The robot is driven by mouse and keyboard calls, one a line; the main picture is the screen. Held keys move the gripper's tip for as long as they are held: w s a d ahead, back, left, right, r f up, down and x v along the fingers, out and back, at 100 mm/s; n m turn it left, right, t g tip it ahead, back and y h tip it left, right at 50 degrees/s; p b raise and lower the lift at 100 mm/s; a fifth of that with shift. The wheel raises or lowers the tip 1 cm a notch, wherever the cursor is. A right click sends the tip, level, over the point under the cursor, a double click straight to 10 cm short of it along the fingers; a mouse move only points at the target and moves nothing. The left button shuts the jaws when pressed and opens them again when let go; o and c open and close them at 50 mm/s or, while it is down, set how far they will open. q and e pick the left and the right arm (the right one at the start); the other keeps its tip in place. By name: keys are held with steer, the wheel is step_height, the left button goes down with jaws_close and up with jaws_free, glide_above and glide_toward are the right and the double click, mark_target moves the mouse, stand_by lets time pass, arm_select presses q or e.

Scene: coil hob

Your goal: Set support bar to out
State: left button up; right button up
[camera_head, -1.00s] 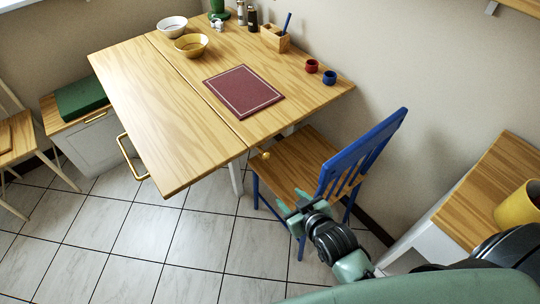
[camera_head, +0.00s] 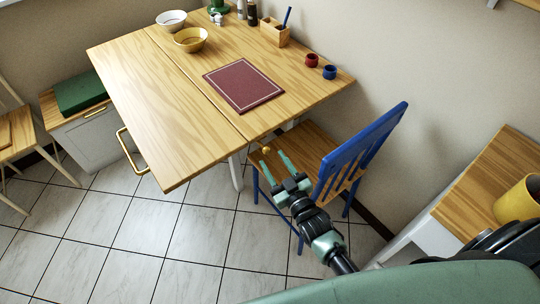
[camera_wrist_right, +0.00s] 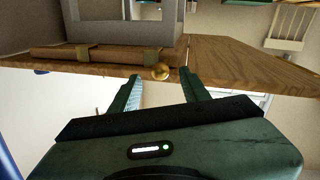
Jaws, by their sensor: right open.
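The table (camera_head: 150,100) has a small round brass knob (camera_head: 266,150) at its near right edge, beside the seam of the tabletop. In the right wrist view the brass knob (camera_wrist_right: 161,72) sits at the table edge, between my fingers. A wooden bar (camera_wrist_right: 110,54) with brass brackets runs along the table wood and ends near the knob; I take it for the support bar. My right gripper (camera_head: 272,158) is open and empty, its fingertips spread just short of the knob. Whether they touch it I cannot tell. My left gripper is not in view.
A blue chair (camera_head: 360,150) stands close to the right of my right gripper. A brass handle (camera_head: 128,150) is on the table's left edge. Bowls, a red mat (camera_head: 243,88) and small cups lie on top. A side unit (camera_head: 490,180) is at the right. Tiled floor is free in front.

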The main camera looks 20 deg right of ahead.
steer(key=shift+w+a, duration=0.15)
steer(key=shift+w, duration=0.6)
steer(key=shift+w+a, duration=0.1)
steer(key=shift+w, duration=0.65)
jaws_close()
